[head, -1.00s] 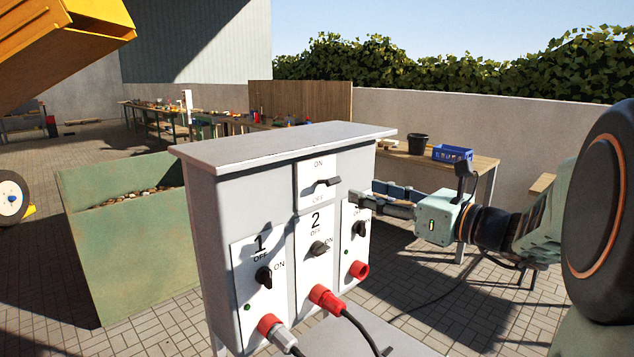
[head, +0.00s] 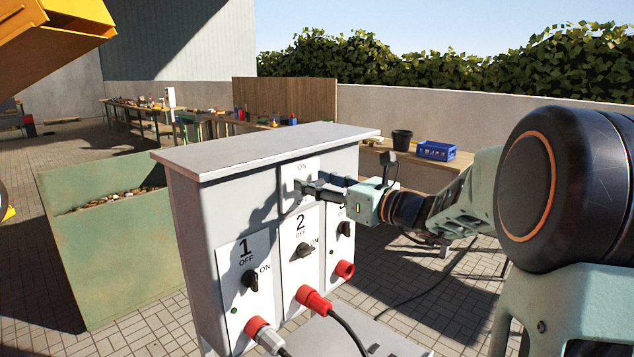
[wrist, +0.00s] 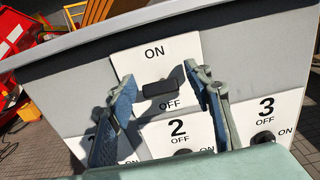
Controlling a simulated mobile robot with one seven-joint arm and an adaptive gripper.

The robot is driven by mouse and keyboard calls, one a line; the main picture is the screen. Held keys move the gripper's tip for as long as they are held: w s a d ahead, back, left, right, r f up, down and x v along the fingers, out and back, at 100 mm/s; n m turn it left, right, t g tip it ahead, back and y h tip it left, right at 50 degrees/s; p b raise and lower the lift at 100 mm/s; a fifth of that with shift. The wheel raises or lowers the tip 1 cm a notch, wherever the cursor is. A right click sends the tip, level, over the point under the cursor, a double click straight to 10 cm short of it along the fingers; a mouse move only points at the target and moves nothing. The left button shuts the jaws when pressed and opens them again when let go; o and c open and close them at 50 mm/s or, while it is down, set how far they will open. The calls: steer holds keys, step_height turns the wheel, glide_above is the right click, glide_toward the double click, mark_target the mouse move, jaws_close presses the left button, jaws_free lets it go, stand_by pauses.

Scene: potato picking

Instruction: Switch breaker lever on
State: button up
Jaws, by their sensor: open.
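The breaker lever is a dark bar (wrist: 160,88) on a white plate between the words ON and OFF, high on the front of the grey electrical cabinet (head: 185,235). In the wrist view the lever lies roughly level, between ON above and OFF below. My gripper (head: 305,187) (wrist: 170,82) is open in front of the plate, with one finger on each side of the lever. Whether the fingers touch it cannot be told. In the head view my gripper hides most of the lever.
Below the lever are numbered rotary switches, 1 (head: 249,281), 2 (head: 305,250) and 3 (head: 344,229). Red plugs (head: 314,300) with cables stick out beneath them. A table with a blue crate (head: 436,151) and black bucket (head: 402,140) stands behind. A green bin (head: 100,250) is at left.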

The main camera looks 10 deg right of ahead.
steer(key=c, duration=1.1)
steer(key=shift+r+g+p, duration=0.3)
steer(key=shift+r+p, duration=0.1)
steer(key=shift+p, duration=0.65)
steer(key=shift+c, duration=0.2)
steer(key=shift+w+a+r+g+h+p, duration=0.1)
steer(key=shift+g+h+p, duration=0.35)
steer(key=shift+p, duration=0.75)
steer(key=shift+f, duration=0.2)
steer(key=o, duration=1.1)
steer(key=shift+o, duration=0.2)
